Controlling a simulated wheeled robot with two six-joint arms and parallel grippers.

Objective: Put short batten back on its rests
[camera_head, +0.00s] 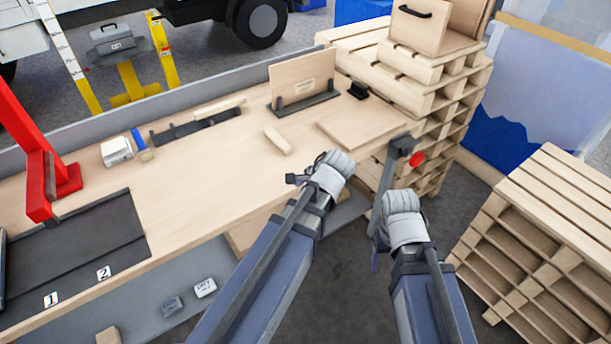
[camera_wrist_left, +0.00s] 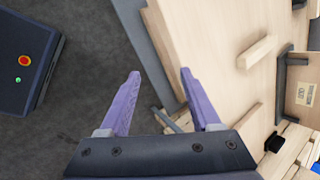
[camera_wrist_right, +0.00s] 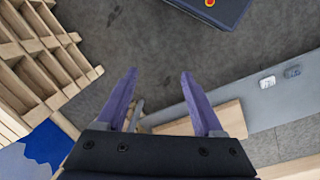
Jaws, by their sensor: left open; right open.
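A short pale wooden batten (camera_head: 278,141) lies loose on the bench top (camera_head: 215,190), and it also shows in the left wrist view (camera_wrist_left: 255,52). A dark rack with upright posts (camera_head: 195,127) stands toward the back of the bench, with another pale wooden strip (camera_head: 219,107) at it; whether the strip rests on it is unclear. My left gripper (camera_head: 297,180) is over the bench's front edge, near the batten but apart from it, open and empty (camera_wrist_left: 160,95). My right gripper (camera_head: 376,258) is in front of the bench, open and empty (camera_wrist_right: 160,95).
A second dark holder (camera_head: 305,104) carries an upright labelled panel (camera_head: 303,75). A flat board (camera_head: 362,122) lies right of the batten. Stacked pallets (camera_head: 430,90) stand at the bench's right end. A red frame (camera_head: 45,180) and dark mat (camera_head: 85,250) occupy the left.

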